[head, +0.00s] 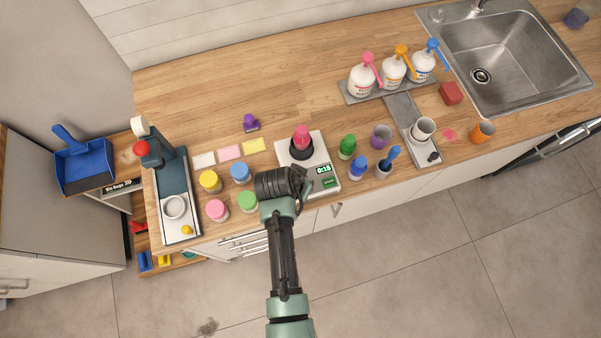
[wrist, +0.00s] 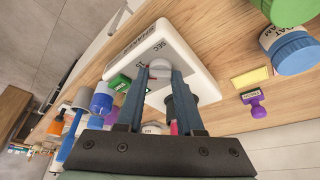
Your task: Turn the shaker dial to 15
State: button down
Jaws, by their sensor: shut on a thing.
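The shaker (head: 322,151) is a white box on the wooden counter, with a red-pink bottle (head: 301,136) standing in its black holder. Its small display (head: 323,169) appears to read 0:15, with a green button (head: 328,182) below it. My gripper (head: 307,184) is at the shaker's front. In the wrist view the pale round dial (wrist: 160,67) lies between the two fingers of my gripper (wrist: 159,73), which is shut on it. A "SEC" mark and a 15 show beside the dial. In the head view the gripper hides the dial.
Coloured jars, including a green one (head: 248,201) and a blue one (head: 240,172), stand left of the shaker. A green bottle (head: 347,147) and a blue bottle (head: 357,167) stand close on its right. A sink (head: 520,60) is at the far right.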

jog(key=c, duration=0.5)
grip_release()
jog(key=shift+c, duration=0.2)
jog(key=b+v, duration=0.1)
jog(key=v, duration=1.2)
jog(key=shift+b, duration=0.4)
